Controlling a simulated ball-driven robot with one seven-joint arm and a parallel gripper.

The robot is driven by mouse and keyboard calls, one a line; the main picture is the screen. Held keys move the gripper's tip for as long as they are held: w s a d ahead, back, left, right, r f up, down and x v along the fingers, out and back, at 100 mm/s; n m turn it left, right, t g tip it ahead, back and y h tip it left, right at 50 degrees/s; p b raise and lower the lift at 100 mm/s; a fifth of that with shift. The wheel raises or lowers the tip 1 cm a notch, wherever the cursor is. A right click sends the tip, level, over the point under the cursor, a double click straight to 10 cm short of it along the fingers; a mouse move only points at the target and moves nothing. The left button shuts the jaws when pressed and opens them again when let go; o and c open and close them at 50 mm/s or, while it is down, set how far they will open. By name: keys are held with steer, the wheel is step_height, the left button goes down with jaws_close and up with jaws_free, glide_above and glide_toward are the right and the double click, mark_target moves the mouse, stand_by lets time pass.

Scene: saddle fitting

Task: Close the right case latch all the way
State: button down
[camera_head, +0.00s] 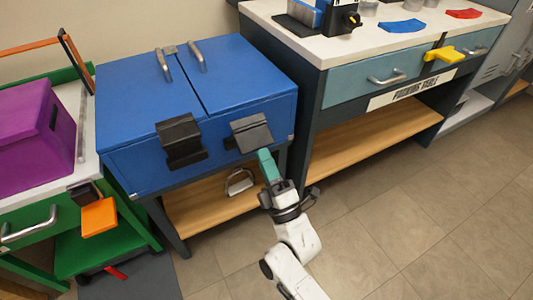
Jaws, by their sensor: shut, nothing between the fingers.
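The blue case (200,90) stands on a dark stand, with two lid panels. Two dark latches sit on its front edge. The right case latch (250,132) is a grey-black flap that sticks outward at a slant from the front edge. The left latch (181,140) hangs more down against the front face. My gripper (265,156) has teal fingers and is shut and empty. Its tips are just below the right latch's lower edge; I cannot tell whether they touch it.
A metal stirrup (239,182) lies on the wooden shelf below the case. A white-topped cabinet (350,45) with drawers stands at right, a yellow latch (445,54) on its front. A green cabinet (40,238) with a purple box (35,135) stands at left. The tiled floor (420,210) is clear.

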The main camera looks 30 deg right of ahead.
mark_target(264, 145)
steer(key=shift+w+r+g+p, duration=0.3)
steer(key=shift+r+g+p, duration=0.55)
steer(key=shift+p, duration=1.7)
steer(key=shift+w+r+g+p, duration=0.35)
steer(key=shift+r+p, duration=0.85)
steer(key=shift+p, duration=1.35)
steer(key=r+g+p, duration=0.1)
steer(key=p, duration=0.3)
steer(key=w+r+g+p, duration=0.1)
steer(key=p, duration=0.3)
steer(key=w+r+g+p, duration=0.1)
steer(key=g+p, duration=0.1)
steer(key=p, duration=0.3)
steer(key=shift+w, duration=0.15)
steer(key=shift+w+r+p, duration=0.2)
steer(key=shift+w+p, duration=0.3)
steer(key=shift+p, duration=0.7)
steer(key=shift+w+r, duration=0.25)
steer(key=shift+s, duration=0.1)
